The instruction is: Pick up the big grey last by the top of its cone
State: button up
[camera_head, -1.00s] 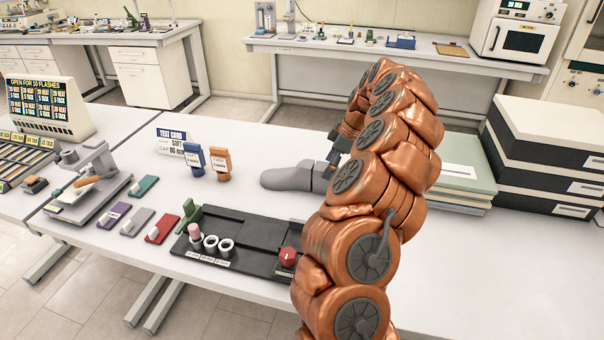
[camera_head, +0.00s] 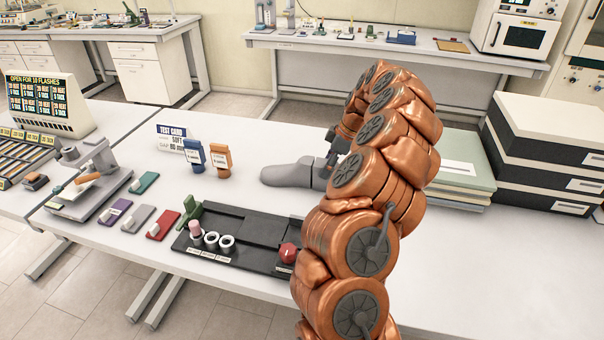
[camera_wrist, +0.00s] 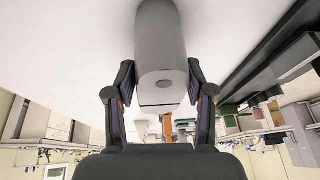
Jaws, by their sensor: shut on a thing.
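The big grey last (camera_head: 288,174) lies on the white table in the head view, its toe pointing left. Its cone end is partly hidden behind my arm. In the wrist view the last (camera_wrist: 160,45) reaches down from the top of the picture, and its cone top with a dark round hole sits between my two fingers. My gripper (camera_wrist: 160,97) is shut on the cone, with one dark finger on each side. In the head view only part of my gripper (camera_head: 333,158) shows beside the cone. I cannot tell whether the last is touching the table.
A black tray (camera_head: 250,213) with white rings and a red knob stands in front of the last. Blue (camera_head: 194,156) and orange (camera_head: 220,160) blocks stand to its left. Green folders (camera_head: 460,170) and black-and-white boxes (camera_head: 540,150) are at the right.

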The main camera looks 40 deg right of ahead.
jog(key=c, duration=0.3)
grip_shut()
jog(key=shift+r, duration=0.15)
